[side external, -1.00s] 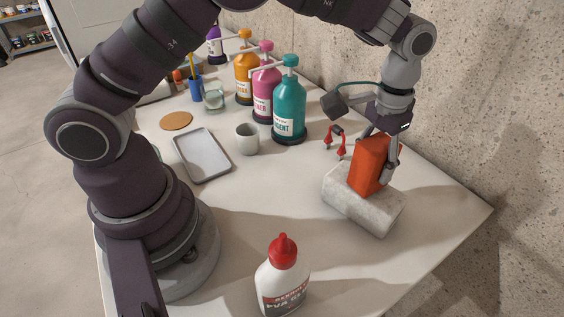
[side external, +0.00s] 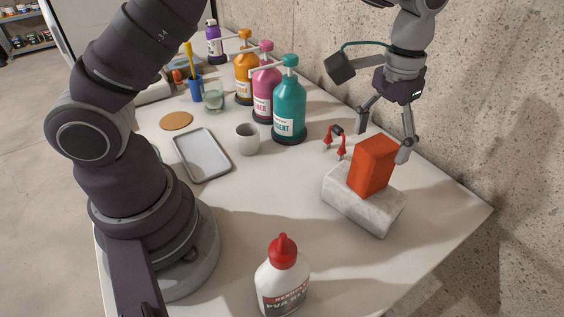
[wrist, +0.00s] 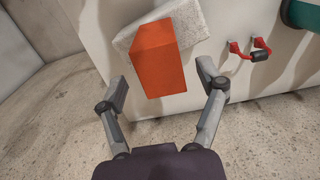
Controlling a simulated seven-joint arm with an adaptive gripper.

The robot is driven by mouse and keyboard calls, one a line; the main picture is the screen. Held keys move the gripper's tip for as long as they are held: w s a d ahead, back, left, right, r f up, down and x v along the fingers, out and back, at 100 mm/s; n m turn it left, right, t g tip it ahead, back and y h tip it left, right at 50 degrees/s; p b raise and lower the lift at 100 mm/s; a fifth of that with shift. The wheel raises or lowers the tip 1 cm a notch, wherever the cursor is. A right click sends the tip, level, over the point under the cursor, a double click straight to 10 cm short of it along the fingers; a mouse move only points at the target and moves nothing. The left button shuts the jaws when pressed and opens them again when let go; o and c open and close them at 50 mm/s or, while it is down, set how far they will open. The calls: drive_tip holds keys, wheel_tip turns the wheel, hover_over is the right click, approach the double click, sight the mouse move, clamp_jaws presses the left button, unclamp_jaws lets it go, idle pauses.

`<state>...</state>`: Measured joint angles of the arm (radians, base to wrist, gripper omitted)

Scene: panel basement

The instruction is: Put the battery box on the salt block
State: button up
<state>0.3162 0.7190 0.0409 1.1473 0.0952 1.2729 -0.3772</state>
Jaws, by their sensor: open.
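The battery box, an orange-red block (side external: 374,165), stands on top of the salt block (side external: 347,205), a pale rough slab on the right side of the table. In the wrist view the orange box (wrist: 159,62) covers part of the pale block (wrist: 190,22). My gripper (side external: 382,145) is open and empty, above and behind the box, with its fingers apart. In the wrist view its two fingertips (wrist: 161,77) sit wide, left and right of the box's near end, and appear clear of it.
Teal, pink and orange pump bottles (side external: 289,110) stand along the wall. A white glue bottle (side external: 283,283) is at the front. A cup (side external: 247,138) and tray (side external: 202,155) are mid-table.

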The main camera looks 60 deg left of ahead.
wheel_tip(320, 180, up, 7)
drive_tip(key=shift+r, duration=0.2)
drive_tip(key=s+a+r+t, duration=0.2)
drive_tip(key=s+a+r, duration=0.3)
drive_tip(key=s+a+f+t, duration=0.3)
drive_tip(key=s+a+f, duration=0.2)
drive_tip(key=s, duration=0.5)
drive_tip(key=shift+f+t, duration=0.2)
drive_tip(key=shift+t, duration=0.1)
